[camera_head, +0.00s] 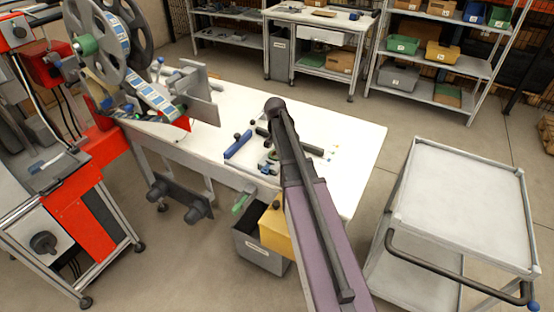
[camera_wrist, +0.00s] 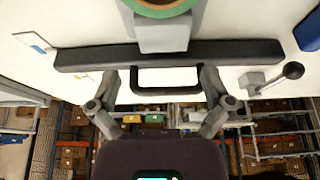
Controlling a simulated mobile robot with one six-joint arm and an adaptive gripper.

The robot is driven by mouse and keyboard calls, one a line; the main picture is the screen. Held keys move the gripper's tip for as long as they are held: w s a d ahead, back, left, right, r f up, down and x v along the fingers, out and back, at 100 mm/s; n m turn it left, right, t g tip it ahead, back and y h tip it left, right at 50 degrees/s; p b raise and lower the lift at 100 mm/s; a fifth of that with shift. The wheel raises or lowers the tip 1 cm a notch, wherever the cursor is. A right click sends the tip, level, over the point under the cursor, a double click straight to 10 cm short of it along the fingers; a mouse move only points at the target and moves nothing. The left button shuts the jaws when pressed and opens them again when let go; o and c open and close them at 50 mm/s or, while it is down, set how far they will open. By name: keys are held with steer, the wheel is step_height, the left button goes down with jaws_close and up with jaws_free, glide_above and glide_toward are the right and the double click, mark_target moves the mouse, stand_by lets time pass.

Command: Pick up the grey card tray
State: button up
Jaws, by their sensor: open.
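My gripper (camera_wrist: 160,78) is open in the wrist view, its two fingers apart. A black loop handle (camera_wrist: 166,91) shows between the fingers; I cannot tell whether they touch it. The handle is on a long dark bar (camera_wrist: 90,60) that lies across the white tabletop. A grey block (camera_wrist: 163,36) joins the bar below a green-rimmed ring (camera_wrist: 160,10). I cannot tell for certain which thing is the grey card tray. A grey bin (camera_head: 262,258) stands on the floor under the table in the head view. My arm hides the gripper there.
The white table (camera_head: 360,130) carries a blue bar (camera_head: 238,144) and small parts. A reel machine (camera_head: 100,45) stands at the left. A yellow box (camera_head: 275,232) is by the grey bin. A grey cart (camera_head: 465,200) with a bare top stands right. Shelves with bins stand behind.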

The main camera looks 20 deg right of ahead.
steer(key=shift+f, duration=0.1)
steer(key=b+x, duration=0.3)
steer(key=shift+w+a, duration=0.15)
steer(key=shift+a, duration=0.05)
steer(key=shift+b+x, duration=0.95)
steer(key=shift+x, duration=0.05)
steer(key=c, duration=1.2)
steer(key=shift+r, duration=0.2)
